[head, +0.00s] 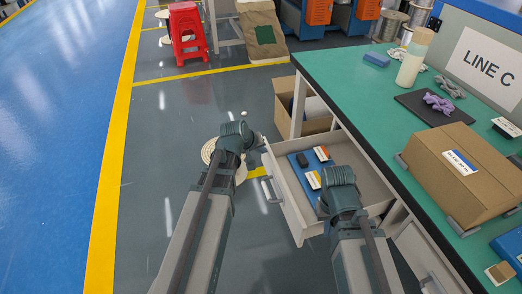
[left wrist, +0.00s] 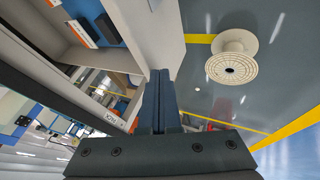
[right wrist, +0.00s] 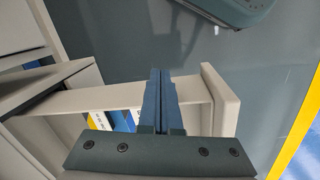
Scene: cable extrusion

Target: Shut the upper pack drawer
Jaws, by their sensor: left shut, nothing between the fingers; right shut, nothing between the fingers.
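The upper pack drawer (head: 284,212) is pulled out from the green-topped bench, its front panel and handle (head: 271,190) facing left. It holds a blue tray (head: 298,172) with orange-and-white labelled boxes and a dark item. My left gripper (left wrist: 160,75) is shut and empty, close to the drawer's cream panel (left wrist: 150,30); in the head view its arm ends by the drawer's far front corner. My right gripper (right wrist: 160,72) is shut and empty, beside the drawer's side wall (right wrist: 110,100) and near its front panel (right wrist: 220,97). I cannot tell whether either gripper touches the drawer.
The green bench (head: 345,85) carries a cardboard box (head: 450,185), a bottle (head: 412,60) and a dark mat. A lower drawer (head: 425,255) lies below. An open carton (head: 313,125) stands on the floor beyond. A cable spool (left wrist: 232,62) stands on the floor; floor at left is clear.

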